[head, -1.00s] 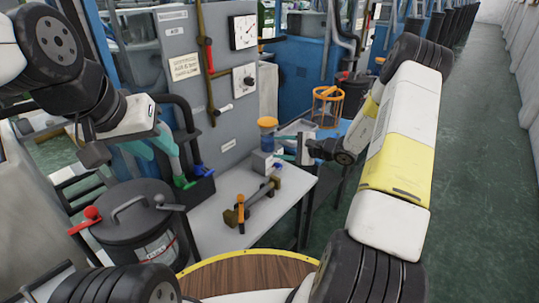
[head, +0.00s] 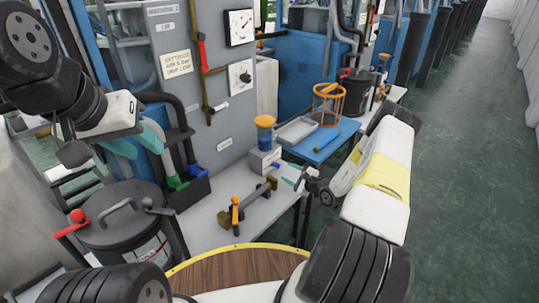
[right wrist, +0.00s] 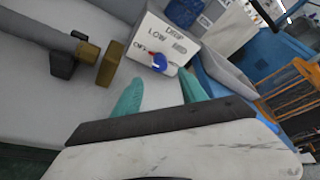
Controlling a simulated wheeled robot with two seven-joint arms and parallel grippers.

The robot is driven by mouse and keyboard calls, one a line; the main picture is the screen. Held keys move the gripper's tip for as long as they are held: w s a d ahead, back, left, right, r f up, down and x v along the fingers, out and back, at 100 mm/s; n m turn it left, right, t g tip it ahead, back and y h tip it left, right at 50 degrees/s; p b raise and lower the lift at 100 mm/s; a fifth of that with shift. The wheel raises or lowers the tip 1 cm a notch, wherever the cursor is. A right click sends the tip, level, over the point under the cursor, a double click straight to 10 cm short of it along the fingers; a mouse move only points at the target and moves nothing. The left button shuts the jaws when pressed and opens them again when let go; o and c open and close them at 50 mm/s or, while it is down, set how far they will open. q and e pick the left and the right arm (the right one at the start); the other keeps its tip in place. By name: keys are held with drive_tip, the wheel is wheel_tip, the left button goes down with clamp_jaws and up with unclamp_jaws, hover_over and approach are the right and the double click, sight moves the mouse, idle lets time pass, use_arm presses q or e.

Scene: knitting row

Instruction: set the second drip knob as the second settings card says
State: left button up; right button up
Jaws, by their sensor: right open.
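The second settings card (head: 176,64) is a cream plate on the grey machine panel; its small print seems to end in "DRIP LOW". The drip box (head: 262,162) is a grey block on the bench with a yellow and blue cup on top. In the right wrist view, its face (right wrist: 178,42) reads DRIP, OFF, LOW and MED. My left gripper (head: 135,143) is open, away from the box.
A brass-ended bar (head: 250,203) lies on the grey bench (head: 215,228) before the box. A blue table (head: 328,140) holds a tray (head: 297,130) and an orange basket (head: 328,103). A dark lidded drum (head: 125,215) stands at left.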

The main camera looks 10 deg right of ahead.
sight(278, 167)
drive_tip(key=x, duration=0.7)
drive_tip(key=shift+w+a, duration=0.15)
clamp_jaws()
